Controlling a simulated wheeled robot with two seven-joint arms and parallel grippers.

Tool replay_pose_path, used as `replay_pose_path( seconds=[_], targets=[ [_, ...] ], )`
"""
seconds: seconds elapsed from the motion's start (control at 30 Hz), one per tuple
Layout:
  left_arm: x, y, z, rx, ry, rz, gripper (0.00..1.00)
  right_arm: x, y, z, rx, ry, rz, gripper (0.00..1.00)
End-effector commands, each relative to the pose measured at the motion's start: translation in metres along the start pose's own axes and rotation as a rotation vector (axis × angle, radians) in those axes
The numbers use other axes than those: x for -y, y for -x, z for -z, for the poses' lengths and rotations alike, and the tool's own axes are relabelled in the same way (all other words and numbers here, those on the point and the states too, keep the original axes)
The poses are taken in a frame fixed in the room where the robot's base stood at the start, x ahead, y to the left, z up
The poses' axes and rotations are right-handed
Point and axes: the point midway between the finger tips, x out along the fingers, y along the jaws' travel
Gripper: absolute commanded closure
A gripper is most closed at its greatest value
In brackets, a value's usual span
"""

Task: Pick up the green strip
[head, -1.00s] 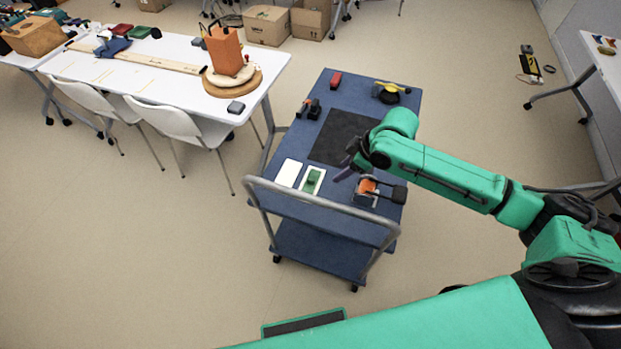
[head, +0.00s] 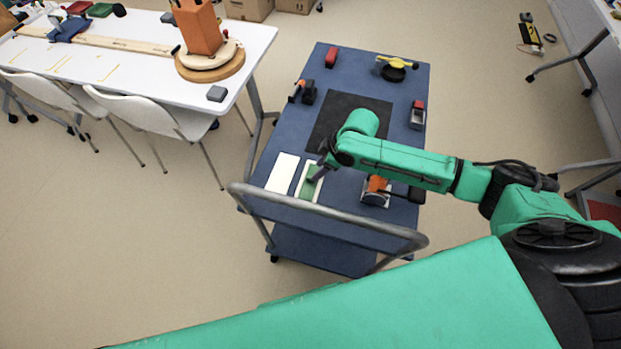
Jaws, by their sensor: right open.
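The green strip (head: 308,191) lies in a small white-rimmed tray (head: 300,194) near the handle end of the blue cart. My right gripper (head: 317,173) reaches in from the right, open, with its fingertips over the far part of the strip and hiding some of it. I cannot tell whether the fingers touch the strip. My left gripper is not in view.
A white tray or plate (head: 282,172) lies left of the strip. An orange and grey device (head: 376,191) stands to its right. The cart's grey handle (head: 325,220) crosses in front. A black mat (head: 340,112) and several small items lie farther back on the blue cart (head: 285,135).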

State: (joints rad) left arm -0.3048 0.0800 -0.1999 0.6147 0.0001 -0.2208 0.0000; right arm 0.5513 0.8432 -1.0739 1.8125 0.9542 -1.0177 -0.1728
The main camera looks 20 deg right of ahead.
Motion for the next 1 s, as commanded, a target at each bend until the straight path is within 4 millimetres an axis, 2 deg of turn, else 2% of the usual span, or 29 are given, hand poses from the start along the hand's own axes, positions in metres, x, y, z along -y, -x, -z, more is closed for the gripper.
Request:
replay_pose_path(
  seconds=[0.17, 0.37, 0.6, 0.67, 0.73, 0.77, 1.0],
  targets=[
    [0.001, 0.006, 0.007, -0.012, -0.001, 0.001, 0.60, 0.000, -0.021, -0.001, 0.001, -0.001, 0.000, 0.50],
    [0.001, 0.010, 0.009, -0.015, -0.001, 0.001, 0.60, -0.001, -0.059, -0.003, 0.000, 0.001, -0.001, 0.50],
    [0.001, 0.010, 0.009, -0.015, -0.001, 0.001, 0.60, -0.001, -0.064, -0.004, 0.000, 0.001, -0.002, 0.50],
    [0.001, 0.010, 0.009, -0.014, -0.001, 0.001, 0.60, -0.001, -0.064, -0.004, 0.000, 0.001, -0.002, 0.69],
    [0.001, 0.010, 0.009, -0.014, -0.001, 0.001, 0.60, -0.001, -0.064, -0.004, 0.000, 0.001, -0.002, 0.96],
    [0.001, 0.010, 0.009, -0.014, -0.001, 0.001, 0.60, -0.001, -0.064, -0.004, 0.000, 0.001, -0.002, 1.00],
    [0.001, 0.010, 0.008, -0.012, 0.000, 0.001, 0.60, -0.001, -0.064, -0.004, 0.000, 0.000, -0.002, 1.00]
  ],
)
